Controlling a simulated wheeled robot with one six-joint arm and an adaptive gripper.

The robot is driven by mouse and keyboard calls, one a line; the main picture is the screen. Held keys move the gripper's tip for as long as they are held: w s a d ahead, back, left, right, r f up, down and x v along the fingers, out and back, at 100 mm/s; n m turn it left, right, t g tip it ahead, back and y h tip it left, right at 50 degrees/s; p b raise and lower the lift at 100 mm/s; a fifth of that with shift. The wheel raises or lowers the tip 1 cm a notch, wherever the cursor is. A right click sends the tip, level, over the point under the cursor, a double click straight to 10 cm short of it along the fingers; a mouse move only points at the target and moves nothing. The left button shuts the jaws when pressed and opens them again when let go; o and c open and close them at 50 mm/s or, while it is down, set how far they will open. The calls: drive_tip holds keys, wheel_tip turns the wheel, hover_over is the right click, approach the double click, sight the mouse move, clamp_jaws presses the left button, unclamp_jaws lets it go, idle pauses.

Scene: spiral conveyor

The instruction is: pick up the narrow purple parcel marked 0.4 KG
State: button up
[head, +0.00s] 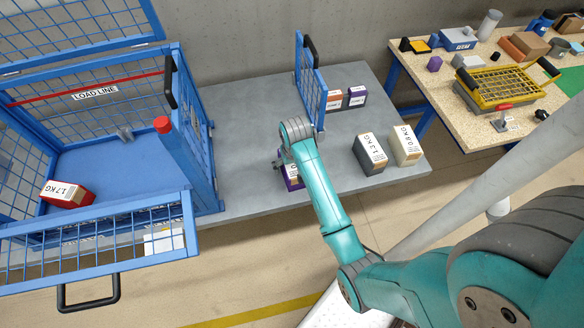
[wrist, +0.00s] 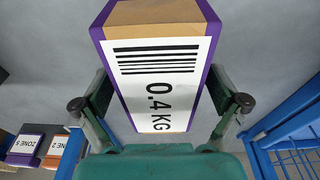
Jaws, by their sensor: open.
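The narrow purple parcel (wrist: 155,70) fills the middle of the wrist view, with a tan top and a white barcode label reading 0.4 KG. In the head view the parcel (head: 293,183) stands on the grey table, partly hidden by my arm. My gripper (wrist: 160,103) is open, with one finger on each side of the parcel's lower part in the wrist view. I cannot tell whether either finger touches it. In the head view my gripper (head: 284,163) is mostly hidden behind my wrist.
A blue mesh cage (head: 175,170) holding a red 1.7 KG parcel (head: 66,194) stands left. A blue mesh panel (head: 311,85) rises behind my gripper. Dark 1.3 KG (head: 370,153) and cream 0.8 KG (head: 405,146) parcels stand right on the grey table (head: 340,185).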

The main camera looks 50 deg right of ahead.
drive_tip(key=shift+w+f, duration=0.1)
drive_tip(key=shift+f, duration=0.45)
drive_tip(key=c, duration=1.6)
